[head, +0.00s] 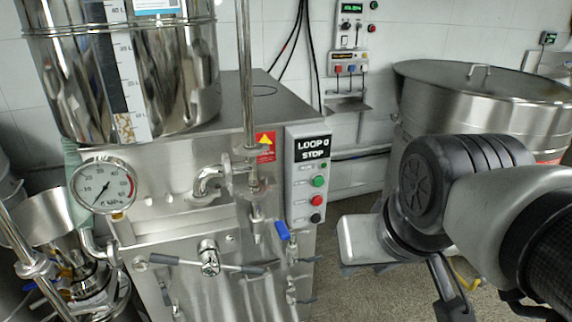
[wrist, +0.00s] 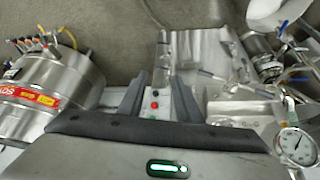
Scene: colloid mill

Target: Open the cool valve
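A small valve with a blue lever (head: 282,230) is on the front of the steel mill cabinet, left of my gripper in the head view. Smaller valves with dark levers (head: 302,262) sit below it. I see no readable label that says which is the cool valve. My gripper (wrist: 160,88) has its two dark fingers apart in the wrist view, with nothing between them. In the head view its pale body hangs right of the cabinet, apart from the valves; the fingers are mostly hidden there.
A control panel (head: 307,175) reading "LOOP 0 STOP" has several buttons. A pressure gauge (head: 103,188) and T-handle (head: 209,257) are on the left front. A large lidded tank (head: 480,100) stands right, behind my arm. Open floor (head: 345,290) lies below my gripper.

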